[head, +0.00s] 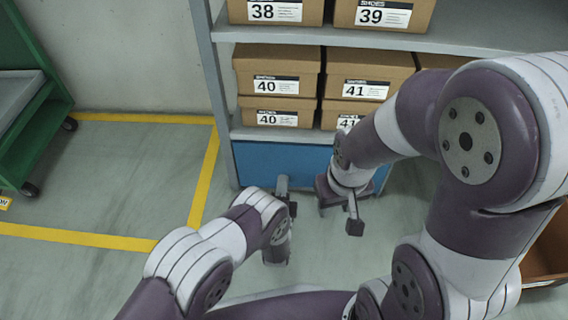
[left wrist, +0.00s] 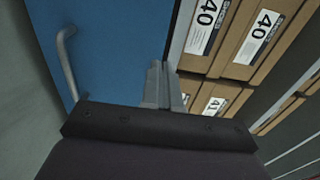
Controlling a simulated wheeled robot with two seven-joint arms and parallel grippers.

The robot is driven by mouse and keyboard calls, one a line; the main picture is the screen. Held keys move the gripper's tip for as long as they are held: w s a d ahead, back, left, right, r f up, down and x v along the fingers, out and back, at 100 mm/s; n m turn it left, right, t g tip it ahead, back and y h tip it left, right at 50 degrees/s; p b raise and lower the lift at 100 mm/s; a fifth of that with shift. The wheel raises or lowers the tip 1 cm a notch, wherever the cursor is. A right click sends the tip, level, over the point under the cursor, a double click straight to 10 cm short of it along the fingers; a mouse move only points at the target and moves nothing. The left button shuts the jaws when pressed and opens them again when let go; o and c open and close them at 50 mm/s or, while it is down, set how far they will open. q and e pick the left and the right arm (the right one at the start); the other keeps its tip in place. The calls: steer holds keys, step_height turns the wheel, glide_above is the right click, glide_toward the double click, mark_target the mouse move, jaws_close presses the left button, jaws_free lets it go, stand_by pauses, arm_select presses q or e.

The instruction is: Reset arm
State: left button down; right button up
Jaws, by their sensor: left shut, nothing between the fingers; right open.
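My left gripper (head: 282,183) is low in front of the blue lower panel of the shelf in the head view. In the left wrist view its two grey fingers (left wrist: 160,86) are together with nothing between them. My right gripper (head: 338,212) is just to the right of it in the head view, pointing down over the floor. Its fingers are apart and I see nothing held in them. My right arm (head: 466,140) crosses the right side of the head view and hides part of the shelf.
The shelf holds shoe boxes (head: 275,82) labelled 38 to 41. Its blue panel (head: 262,162) shows a handle (left wrist: 66,62) in the left wrist view. A green cart (head: 22,130) stands at left. A brown box (head: 545,262) is at lower right. Yellow-lined floor (head: 120,180) is clear.

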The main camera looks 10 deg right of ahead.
arm_select(q)
steer(key=s+a+f+n+g+y+p, duration=0.2)
steer(key=s+a+f+n+g, duration=0.2)
steer(key=s+f+n+g, duration=0.45)
steer(key=s+a+r+n+g+y+p, duration=0.1)
steer(key=s+a+r+n+g+p, duration=0.25)
steer(key=a+r, duration=0.55)
steer(key=s+a+r+n+g+y+p, duration=0.1)
steer(key=s+a+r+n+g+p, duration=0.3)
steer(key=r, duration=1)
steer(key=s+a+r+n+g+y+p, duration=0.1)
steer(key=s+a+r+n+g, duration=0.2)
steer(key=s+a+r, duration=0.6)
steer(key=w+a+r+n+t+p, duration=0.1)
steer(key=w+a+r+p, duration=0.1)
steer(key=r+p, duration=1.7)
steer(key=w+a+r+n+t+p, duration=0.1)
steer(key=w+a+r+t+p, duration=0.1)
steer(key=r+p, duration=1.8)
step_height(320, 180, up, 9)
steer(key=shift+w+f+p, duration=0.1)
steer(key=shift+w+p, duration=0.2)
steer(key=shift+w, duration=0.1)
